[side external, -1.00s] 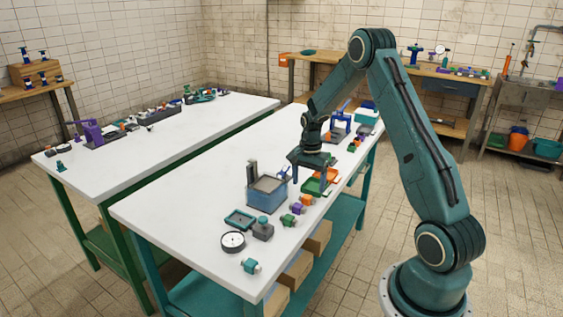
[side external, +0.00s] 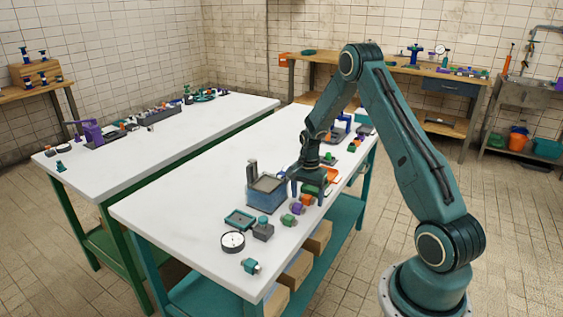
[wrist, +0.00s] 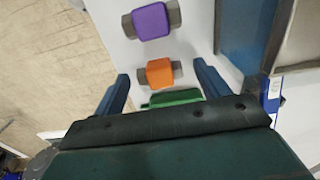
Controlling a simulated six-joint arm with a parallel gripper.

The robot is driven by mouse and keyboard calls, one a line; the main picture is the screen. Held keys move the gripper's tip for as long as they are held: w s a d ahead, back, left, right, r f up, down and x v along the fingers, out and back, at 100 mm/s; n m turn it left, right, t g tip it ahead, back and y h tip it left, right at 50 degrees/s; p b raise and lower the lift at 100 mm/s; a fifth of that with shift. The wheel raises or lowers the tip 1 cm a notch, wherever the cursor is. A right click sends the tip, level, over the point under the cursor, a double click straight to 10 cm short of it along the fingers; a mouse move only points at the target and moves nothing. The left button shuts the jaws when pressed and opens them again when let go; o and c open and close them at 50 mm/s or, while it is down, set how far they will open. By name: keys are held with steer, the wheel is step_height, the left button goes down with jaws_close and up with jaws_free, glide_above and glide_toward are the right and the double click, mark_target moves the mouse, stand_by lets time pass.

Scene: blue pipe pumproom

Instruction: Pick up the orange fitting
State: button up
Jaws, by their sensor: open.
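The orange fitting (side external: 308,200) is a small block with grey stub ends, near the front edge of the white table; it also shows in the wrist view (wrist: 159,73). My gripper (side external: 307,193) points down close to it. In the wrist view my blue fingers (wrist: 161,71) are apart, one on each side of the orange fitting, with a gap at both sides. Nothing is held. I cannot tell the height of the fingertips above the table.
A purple fitting (wrist: 151,21) lies beside the orange one, and a green fitting (side external: 288,220) farther along. A blue box (side external: 267,196) stands close by my gripper. A green item (wrist: 173,97) lies behind the orange fitting. Open white table (side external: 190,205) lies left of the box.

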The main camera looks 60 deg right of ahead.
mark_target(307, 196)
stand_by(0.3)
steer(key=c, duration=1.1)
steer(key=shift+r, duration=0.2)
steer(key=shift+c, duration=0.2)
step_height(307, 196, up, 20)
steer(key=shift+f, duration=0.15)
